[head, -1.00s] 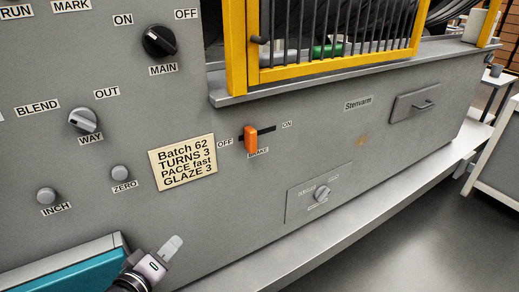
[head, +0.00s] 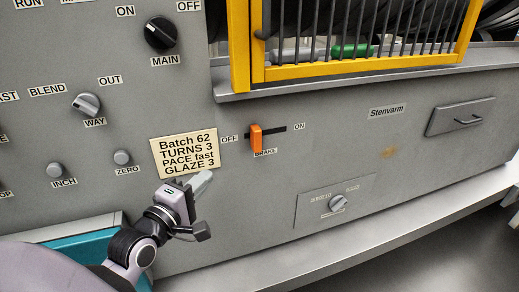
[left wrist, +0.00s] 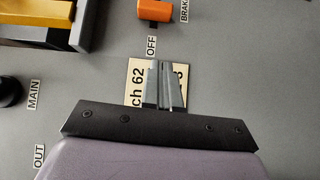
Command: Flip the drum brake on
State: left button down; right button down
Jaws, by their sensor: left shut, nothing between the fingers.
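The brake (head: 256,138) is an orange slider handle on a dark horizontal slot in the grey panel. It sits at the left end of the slot, beside the OFF label (head: 229,139); the ON label (head: 299,126) is at the right end. My left gripper (head: 202,183) is shut and empty, in front of the lower part of the batch card, to the left of and below the brake and apart from it. In the left wrist view the shut fingers (left wrist: 165,85) overlap the card, and the orange handle (left wrist: 154,10) shows at the top edge. My right gripper is not in view.
The batch card (head: 185,152) is left of the brake. A yellow barred guard (head: 350,73) and its ledge stick out above it. A small panel with a knob (head: 337,202) is below right. Knobs and buttons fill the left side. The panel around the brake is clear.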

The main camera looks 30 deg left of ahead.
pick_arm(q)
jog(key=shift+w+d+r+n, duration=0.2)
jog(key=shift+w+r+n, duration=0.1)
jog(key=shift+r, duration=0.1)
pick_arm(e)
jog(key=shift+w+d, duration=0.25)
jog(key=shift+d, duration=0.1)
pick_arm(q)
send_near(252, 142)
jog(key=w+a, duration=0.2)
jog(key=a, duration=0.1)
jog(key=w+d, duration=0.1)
jog(key=w+d+p, duration=0.1)
jog(key=w, duration=0.1)
jog(key=shift+d+r, duration=0.1)
jog(key=shift+r, duration=0.05)
jog(key=shift+w+d, duration=0.3)
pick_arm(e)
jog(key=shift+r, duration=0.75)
